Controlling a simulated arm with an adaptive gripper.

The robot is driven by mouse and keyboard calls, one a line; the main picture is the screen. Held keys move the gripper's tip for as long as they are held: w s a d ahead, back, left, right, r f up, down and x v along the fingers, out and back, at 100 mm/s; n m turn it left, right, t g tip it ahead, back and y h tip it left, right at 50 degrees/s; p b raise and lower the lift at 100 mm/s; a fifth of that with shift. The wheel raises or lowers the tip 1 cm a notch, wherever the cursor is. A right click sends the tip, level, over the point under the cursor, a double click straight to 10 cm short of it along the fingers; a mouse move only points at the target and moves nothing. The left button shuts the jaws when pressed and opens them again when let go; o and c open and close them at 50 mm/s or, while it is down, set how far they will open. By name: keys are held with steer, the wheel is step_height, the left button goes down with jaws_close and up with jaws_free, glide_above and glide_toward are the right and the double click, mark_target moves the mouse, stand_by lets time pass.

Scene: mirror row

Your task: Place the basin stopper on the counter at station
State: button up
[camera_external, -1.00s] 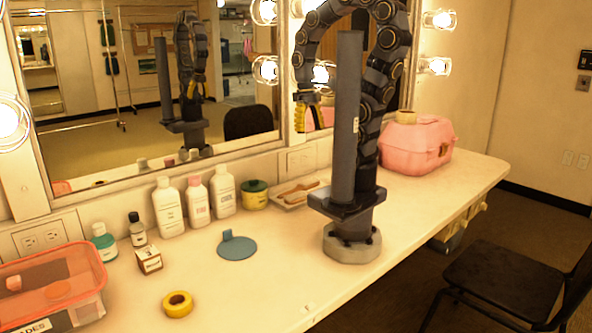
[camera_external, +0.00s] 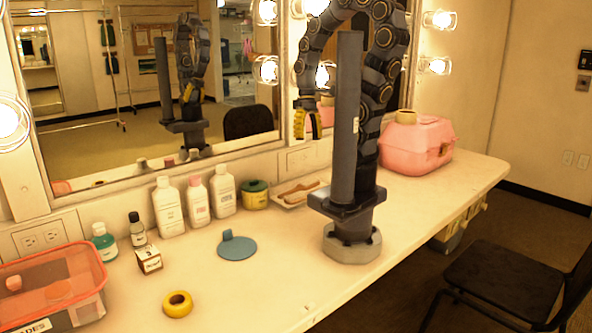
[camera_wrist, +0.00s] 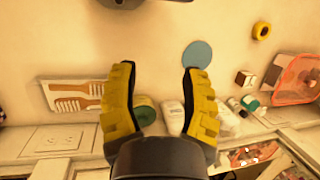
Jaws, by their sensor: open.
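The basin stopper, a flat blue disc (camera_external: 237,247) with a small upright tab, lies on the counter (camera_external: 290,283) left of my arm's base. It also shows in the wrist view (camera_wrist: 197,55), beyond the right finger's tip. My gripper (camera_external: 308,134) hangs above the back of the counter, well above and to the right of the disc. In the wrist view its two yellow fingers (camera_wrist: 157,68) are spread apart with nothing between them.
Several bottles (camera_external: 197,200) and a green-lidded jar (camera_external: 255,195) line the mirror behind the disc. A tray with combs (camera_external: 300,193) lies beside them. A small box (camera_external: 149,260), yellow tape roll (camera_external: 177,304) and clear bin (camera_external: 50,290) are left. A pink case (camera_external: 415,145) stands right.

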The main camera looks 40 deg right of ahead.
steer(key=w+a+f+m+g+y, duration=0.2)
steer(key=w+a+f+y, duration=0.3)
steer(key=a, duration=0.4)
steer(key=m+t+y, duration=0.2)
steer(key=m+y, duration=0.4)
steer(key=m, duration=0.3)
glide_above(231, 229)
steer(key=d, duration=0.5)
step_height(231, 229, down, 10)
steer(key=f+m+t, duration=0.1)
steer(key=f+m, duration=0.1)
steer(key=f, duration=0.1)
steer(key=f+m+t, duration=0.1)
steer(key=f+m, duration=0.1)
steer(key=f, duration=0.1)
steer(key=f+m+t, duration=0.1)
steer(key=f+m, duration=0.2)
steer(key=shift+s+d, duration=0.2)
steer(key=shift+d, duration=0.2)
steer(key=shift+w+x, duration=0.2)
steer(key=shift+x, duration=1.7)
steer(key=shift+w+x, duration=0.15)
steer(key=shift+x, duration=1.75)
jaws_close()
